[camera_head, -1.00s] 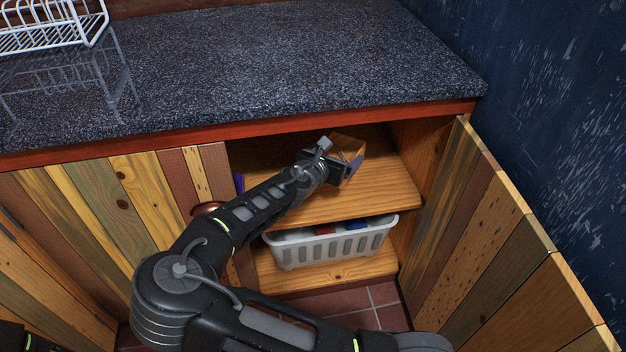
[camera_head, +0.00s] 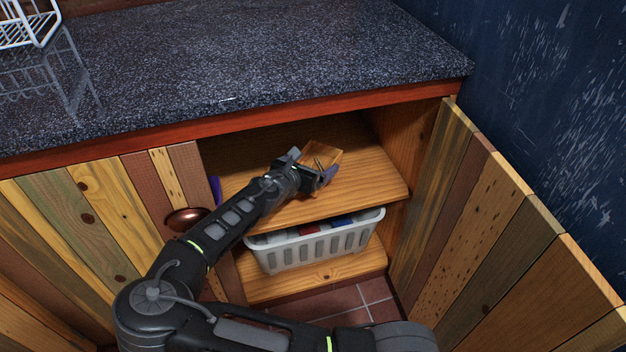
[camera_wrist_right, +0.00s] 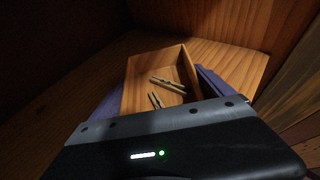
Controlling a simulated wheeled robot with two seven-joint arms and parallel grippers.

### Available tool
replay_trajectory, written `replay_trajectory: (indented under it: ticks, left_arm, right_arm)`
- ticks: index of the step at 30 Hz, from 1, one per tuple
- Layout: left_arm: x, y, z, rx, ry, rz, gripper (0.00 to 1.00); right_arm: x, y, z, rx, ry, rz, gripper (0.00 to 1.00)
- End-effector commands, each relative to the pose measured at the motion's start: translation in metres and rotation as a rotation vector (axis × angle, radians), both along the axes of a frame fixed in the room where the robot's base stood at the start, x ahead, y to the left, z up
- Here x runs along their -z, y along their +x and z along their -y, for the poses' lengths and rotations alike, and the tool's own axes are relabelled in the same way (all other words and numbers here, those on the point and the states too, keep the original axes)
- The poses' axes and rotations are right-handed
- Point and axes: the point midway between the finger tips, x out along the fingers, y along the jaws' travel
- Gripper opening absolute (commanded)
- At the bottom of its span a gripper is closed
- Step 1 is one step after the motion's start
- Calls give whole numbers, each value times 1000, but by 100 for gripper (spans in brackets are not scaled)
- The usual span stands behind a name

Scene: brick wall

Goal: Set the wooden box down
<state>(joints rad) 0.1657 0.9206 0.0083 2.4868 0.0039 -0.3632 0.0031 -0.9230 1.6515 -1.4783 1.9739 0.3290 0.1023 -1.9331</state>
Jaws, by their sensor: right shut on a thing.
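The wooden box (camera_head: 323,152) is small, light brown and open-topped. It is over the cabinet's upper shelf (camera_head: 355,182), just inside the opening. In the right wrist view the box (camera_wrist_right: 146,72) holds clothespins (camera_wrist_right: 168,85). My right gripper (camera_head: 318,174) is shut on the box, with its purple finger pads on either side of it. The box's underside is hidden, so I cannot tell whether it touches the shelf. My left gripper is not in view.
A white basket (camera_head: 315,250) with several items stands on the lower shelf. The cabinet door (camera_head: 500,230) is open at the right. The countertop (camera_head: 250,65) overhangs the shelf. Bare shelf shows right of the box.

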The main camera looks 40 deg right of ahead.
Motion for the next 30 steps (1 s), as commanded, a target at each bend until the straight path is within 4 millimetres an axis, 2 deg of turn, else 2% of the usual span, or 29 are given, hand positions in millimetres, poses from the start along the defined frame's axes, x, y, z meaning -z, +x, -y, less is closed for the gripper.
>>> replay_trajectory:
  ticks: [2,11,20,27,28,30]
  left_arm:
    - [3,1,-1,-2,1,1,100]
    - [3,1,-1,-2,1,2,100]
    - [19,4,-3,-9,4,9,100]
    - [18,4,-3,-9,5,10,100]
    - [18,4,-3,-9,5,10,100]
    - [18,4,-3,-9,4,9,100]
  right_arm:
    - [6,1,0,-1,-2,1,45]
    - [7,1,0,-1,0,2,45]
    - [43,1,0,-2,-1,2,45]
    - [43,1,0,-1,0,2,45]
    - [43,0,0,-1,0,0,93]
    - [43,0,0,-1,0,0,99]
